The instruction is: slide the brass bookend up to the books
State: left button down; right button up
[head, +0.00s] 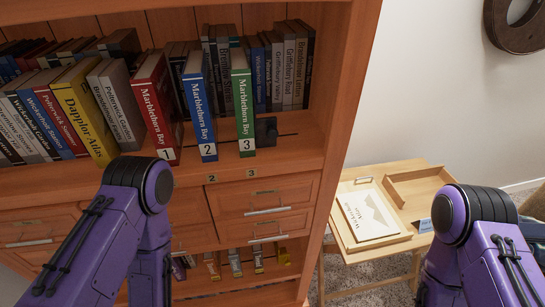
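Three numbered Marblehorn Bay books stand towards the front of the shelf in the head view: red 1 (157,105), blue 2 (199,105) and green 3 (243,100). The red one leans; narrow gaps separate the three. A dark block-like piece (266,132) stands just right of the green book, partly hidden by it; it may be the bookend, but no brass colour shows. I cannot tell whether it touches the book. Both my purple arms show at the bottom left and right, but neither gripper is in view.
More books (85,110) lean at the shelf's left, and a grey row (285,68) stands behind. Drawers (265,200) lie below. A side table (421,197) at right holds a pale book (368,213). The shelf right of the dark piece is clear.

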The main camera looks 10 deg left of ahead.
aim_at(283, 257)
jog(key=u, duration=1.35)
jog(key=k, duration=0.8)
jog(key=z, duration=1.8)
jog(key=i, duration=0.5)
